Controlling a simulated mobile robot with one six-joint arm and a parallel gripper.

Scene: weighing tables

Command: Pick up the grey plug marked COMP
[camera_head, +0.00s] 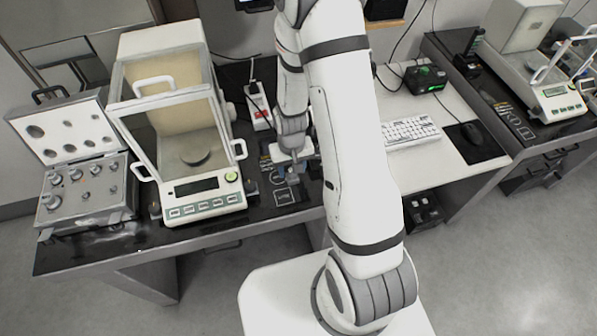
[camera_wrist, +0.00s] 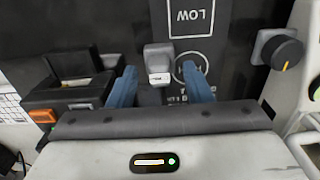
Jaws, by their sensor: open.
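A small grey plug (camera_wrist: 158,60) with a white label on its front stands on the black mat in the wrist view. The label's lettering is too small to read. My gripper (camera_wrist: 160,85) is open, with its blue fingers apart on either side of the plug's line and the plug between or just beyond their tips. I cannot tell whether they touch it. In the head view my gripper (camera_head: 292,174) is low over the black table top, right of the balance, and the plug cannot be made out there.
A glass-doored balance (camera_head: 208,198) stands left of my gripper, beside a weight case (camera_head: 85,195). In the wrist view a black knob (camera_wrist: 284,50) is right of the plug, and a black device with an orange button (camera_wrist: 75,117) is left. A keyboard (camera_head: 412,130) lies farther right.

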